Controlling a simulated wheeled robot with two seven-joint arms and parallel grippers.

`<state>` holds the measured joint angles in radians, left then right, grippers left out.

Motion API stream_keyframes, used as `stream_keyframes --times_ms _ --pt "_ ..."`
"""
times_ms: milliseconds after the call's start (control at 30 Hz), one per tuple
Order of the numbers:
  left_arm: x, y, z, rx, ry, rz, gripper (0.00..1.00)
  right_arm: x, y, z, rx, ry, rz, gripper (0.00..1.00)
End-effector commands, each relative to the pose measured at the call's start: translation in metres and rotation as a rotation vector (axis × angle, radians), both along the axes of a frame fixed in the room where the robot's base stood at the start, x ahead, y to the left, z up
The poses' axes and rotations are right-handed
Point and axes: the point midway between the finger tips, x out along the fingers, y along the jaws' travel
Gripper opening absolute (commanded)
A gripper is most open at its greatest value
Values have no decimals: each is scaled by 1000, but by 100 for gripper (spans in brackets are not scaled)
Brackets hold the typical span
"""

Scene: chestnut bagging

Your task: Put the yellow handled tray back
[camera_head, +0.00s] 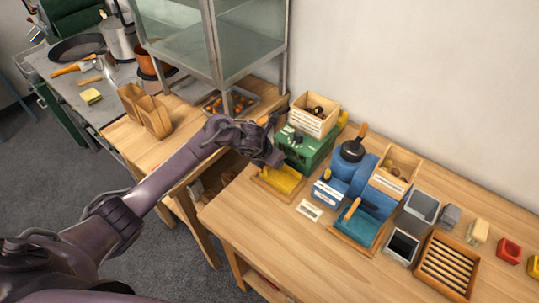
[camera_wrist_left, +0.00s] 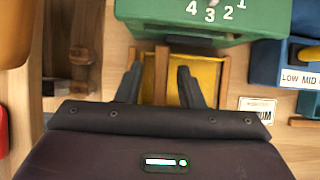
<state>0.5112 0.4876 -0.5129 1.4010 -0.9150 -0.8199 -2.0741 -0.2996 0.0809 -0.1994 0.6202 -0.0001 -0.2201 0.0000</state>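The yellow tray (camera_head: 282,181) has a wooden frame and lies on the wooden table in front of the green numbered box (camera_head: 303,150). In the left wrist view the yellow tray (camera_wrist_left: 207,78) shows with its wooden handle (camera_wrist_left: 161,75) running between my fingers. My left gripper (camera_head: 277,160) is just above the tray; in the wrist view the gripper (camera_wrist_left: 160,85) has its fingers spread, with gaps on both sides of the handle. The tray's near part is hidden by the gripper body. My right gripper is not in view.
A blue machine (camera_head: 341,184) with a teal-bottomed tray (camera_head: 360,224) stands right of the yellow tray. A small label card (camera_head: 309,210) lies on the table beside it. A wooden crate (camera_head: 314,118) sits on the green box. The table's front left is clear.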

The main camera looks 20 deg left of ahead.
Motion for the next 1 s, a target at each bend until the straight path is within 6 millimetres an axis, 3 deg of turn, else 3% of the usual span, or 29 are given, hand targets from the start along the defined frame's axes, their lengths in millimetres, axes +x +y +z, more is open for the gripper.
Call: stream_keyframes --times_ms 600,1000 --pt "-50 19 96 2 -3 -1 34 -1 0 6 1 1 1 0" --pt "-56 21 106 -1 0 2 34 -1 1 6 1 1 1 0"
